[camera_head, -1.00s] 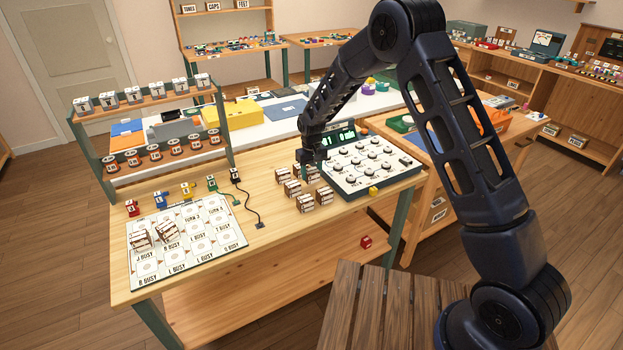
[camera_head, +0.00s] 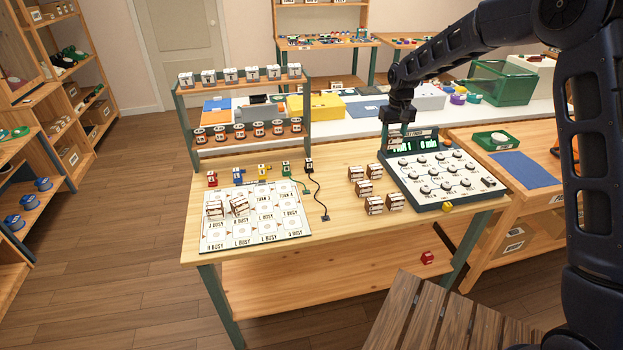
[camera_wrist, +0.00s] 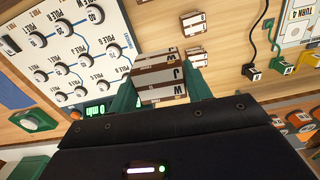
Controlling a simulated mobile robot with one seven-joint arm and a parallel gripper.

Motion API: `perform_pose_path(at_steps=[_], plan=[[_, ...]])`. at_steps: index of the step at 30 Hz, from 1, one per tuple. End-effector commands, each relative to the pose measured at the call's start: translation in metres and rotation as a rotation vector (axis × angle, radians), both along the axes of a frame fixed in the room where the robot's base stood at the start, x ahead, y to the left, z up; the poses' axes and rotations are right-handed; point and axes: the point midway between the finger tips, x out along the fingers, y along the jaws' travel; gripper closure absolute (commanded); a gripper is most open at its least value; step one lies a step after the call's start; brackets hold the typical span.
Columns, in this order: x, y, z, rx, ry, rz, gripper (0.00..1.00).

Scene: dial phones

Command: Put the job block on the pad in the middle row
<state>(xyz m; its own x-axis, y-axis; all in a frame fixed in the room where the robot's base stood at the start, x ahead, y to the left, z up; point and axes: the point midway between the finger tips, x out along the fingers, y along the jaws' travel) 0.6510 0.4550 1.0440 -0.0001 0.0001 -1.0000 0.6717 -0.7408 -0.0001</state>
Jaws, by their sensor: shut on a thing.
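My gripper (camera_head: 396,142) is up over the back left corner of the dial panel. In the wrist view, its green fingers are shut on a brown and white block (camera_wrist: 160,80) marked with a J and a W. The head view does not show this block clearly. The white pad board (camera_head: 255,229) lies on the left of the bench, with rows of printed pads. Two similar blocks, one of them here (camera_head: 214,209), stand on its left part. Which row they occupy is hard to tell.
Several loose blocks (camera_head: 364,187) stand between the board and the dial panel (camera_head: 440,175). Coloured plugs (camera_head: 238,177) line the board's back edge. A black cord (camera_head: 318,195) lies right of the board. A two-tier rack (camera_head: 240,142) stands behind it.

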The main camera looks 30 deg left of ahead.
Motion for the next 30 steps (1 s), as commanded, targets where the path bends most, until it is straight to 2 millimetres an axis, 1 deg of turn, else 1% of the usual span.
perform_pose_path(at_steps=[2,5,8,11,12,14,15,17,18,20,21,23,24,26,27,30], plan=[[-0.003,0.006,0.0,0.0,0.0,0.003,0.75],[-0.012,0.024,0.0,0.0,0.0,0.007,0.75],[-0.03,0.054,0.001,-0.001,0.001,0.015,0.75],[-0.053,0.09,0.002,0.001,-0.001,0.022,0.75],[-0.064,0.105,0.003,-0.001,-0.001,0.025,0.75],[-0.08,0.126,0.004,-0.001,-0.001,0.028,0.75],[-0.09,0.139,0.004,0.0,-0.001,0.028,0.75],[-0.108,0.159,0.005,-0.001,-0.002,0.031,0.75],[-0.12,0.172,0.005,-0.001,-0.002,0.034,0.75],[-0.138,0.191,0.006,-0.001,-0.002,0.037,0.75],[-0.151,0.203,0.006,0.0,-0.001,0.038,0.75],[-0.171,0.221,0.007,-0.001,-0.001,0.04,0.75],[-0.185,0.232,0.007,0.0,-0.001,0.042,0.75],[-0.206,0.249,0.008,0.001,-0.001,0.045,0.75],[-0.22,0.259,0.008,0.0,0.0,0.046,0.75],[-0.253,0.282,0.009,0.001,-0.001,0.048,0.75]])
